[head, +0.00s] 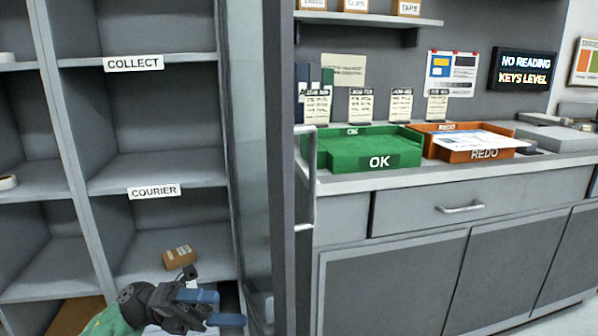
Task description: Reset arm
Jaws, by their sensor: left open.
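My left gripper (218,307) is at the bottom of the head view, in front of the lower shelves of the grey cubby unit. Its two blue-tipped fingers point right and are apart, with nothing seen between them. A small brown box (179,257) sits on the shelf below the COURIER label (153,192), just above and behind the gripper in the picture. I cannot tell whether they touch. My right gripper is not in view.
A door with a metal handle (307,180) stands upright just right of the gripper. Beyond it, a counter (400,182) holds a green OK tray (335,158) and an orange REDO tray (470,154) with papers. The COLLECT compartment (150,120) looks empty.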

